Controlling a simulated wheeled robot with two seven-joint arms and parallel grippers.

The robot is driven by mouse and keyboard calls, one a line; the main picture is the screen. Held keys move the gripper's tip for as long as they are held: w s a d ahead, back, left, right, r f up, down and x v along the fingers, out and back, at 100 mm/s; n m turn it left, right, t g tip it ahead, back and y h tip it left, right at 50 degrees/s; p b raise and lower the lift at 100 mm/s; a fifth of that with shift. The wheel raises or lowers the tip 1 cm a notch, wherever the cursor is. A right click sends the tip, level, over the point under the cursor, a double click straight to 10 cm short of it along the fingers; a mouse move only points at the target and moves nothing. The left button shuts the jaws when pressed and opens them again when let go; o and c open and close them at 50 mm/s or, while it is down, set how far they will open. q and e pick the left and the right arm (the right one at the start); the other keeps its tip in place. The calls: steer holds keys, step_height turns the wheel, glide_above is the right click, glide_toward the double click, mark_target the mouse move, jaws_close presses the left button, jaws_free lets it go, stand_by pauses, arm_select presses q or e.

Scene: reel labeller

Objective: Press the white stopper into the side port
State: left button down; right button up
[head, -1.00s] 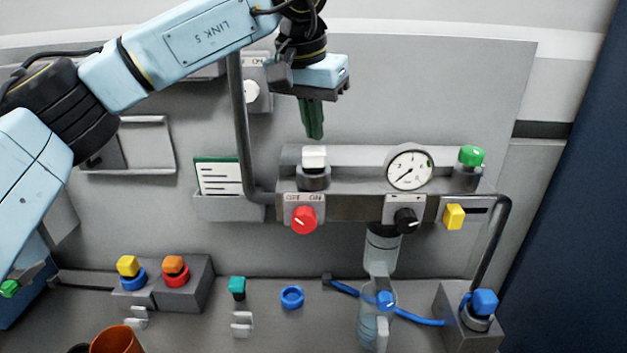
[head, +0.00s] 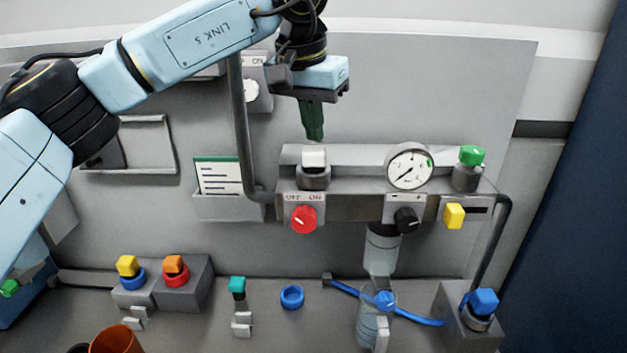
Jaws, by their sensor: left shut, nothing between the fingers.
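The white stopper (head: 314,157) sits upright in a grey round port (head: 313,178) at the left end of the grey manifold block. How deep it sits in the port is hard to tell. My left gripper (head: 314,137) points down above the stopper, its dark green fingers shut and empty. The fingertips look a little above the stopper's top, with a small gap in the picture. My right gripper is not in view.
A gauge (head: 410,166) and a green stopper (head: 472,156) stand on the same block to the right. A red knob (head: 304,219), a black knob (head: 406,219) and a yellow slider (head: 454,216) are on its front. A vertical pipe (head: 241,130) runs left of the gripper.

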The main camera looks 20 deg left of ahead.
arm_select(q)
steer(key=shift+f, duration=0.7)
stand_by(0.6)
step_height(320, 180, up, 7)
steer(key=p, duration=0.6)
steer(key=shift+r+p, duration=0.1)
steer(key=shift+p, duration=0.2)
